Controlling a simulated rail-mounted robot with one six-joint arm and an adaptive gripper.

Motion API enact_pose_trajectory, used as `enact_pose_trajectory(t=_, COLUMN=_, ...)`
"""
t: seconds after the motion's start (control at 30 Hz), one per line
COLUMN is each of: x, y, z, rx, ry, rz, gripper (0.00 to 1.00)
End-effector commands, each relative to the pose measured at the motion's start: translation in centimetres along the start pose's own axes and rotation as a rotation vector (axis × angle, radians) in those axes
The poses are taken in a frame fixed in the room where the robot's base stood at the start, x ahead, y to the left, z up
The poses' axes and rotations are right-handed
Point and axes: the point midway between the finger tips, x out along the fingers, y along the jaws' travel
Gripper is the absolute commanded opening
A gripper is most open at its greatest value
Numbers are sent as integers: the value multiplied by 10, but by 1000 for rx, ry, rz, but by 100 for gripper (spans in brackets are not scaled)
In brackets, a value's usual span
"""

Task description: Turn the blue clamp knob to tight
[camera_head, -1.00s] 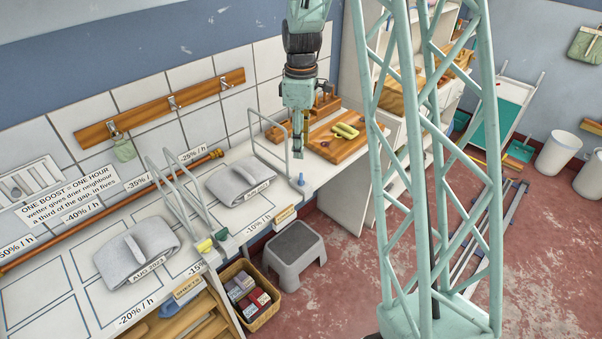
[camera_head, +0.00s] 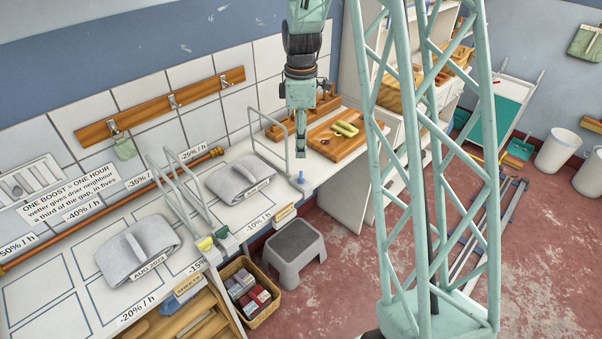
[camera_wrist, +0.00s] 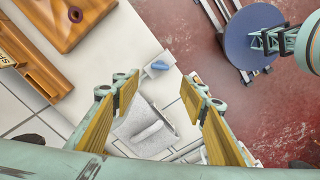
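The blue clamp knob (camera_head: 301,178) stands at the front right edge of the white worktop, at the foot of a grey metal hoop (camera_head: 283,130). It also shows in the wrist view (camera_wrist: 158,67), where it lies beyond and between the fingertips. My gripper (camera_head: 301,148) points down above the worktop, a little above and behind the knob, apart from it. In the wrist view my gripper (camera_wrist: 160,88) is open, with its two yellow-lined fingers wide apart and nothing between them. The knob's turn marks are too small to read.
A yellow knob (camera_head: 205,244) and a green knob (camera_head: 221,232) sit further left on the front edge by other hoops. Folded grey cloths (camera_head: 240,180) lie on the worktop. A wooden board (camera_head: 350,147) is behind right. A grey stool (camera_head: 294,252) stands below.

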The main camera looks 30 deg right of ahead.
Motion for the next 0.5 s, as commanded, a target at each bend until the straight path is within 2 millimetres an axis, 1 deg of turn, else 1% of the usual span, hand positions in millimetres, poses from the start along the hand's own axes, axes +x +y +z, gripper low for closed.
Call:
enact_pose_trajectory(t=0.17, x=15, y=-1, z=0, rx=0, ry=-1, rz=-2, gripper=40)
enact_pose_trajectory(t=0.5, x=54, y=-1, z=0, rx=0, ry=-1, rz=-3, gripper=40)
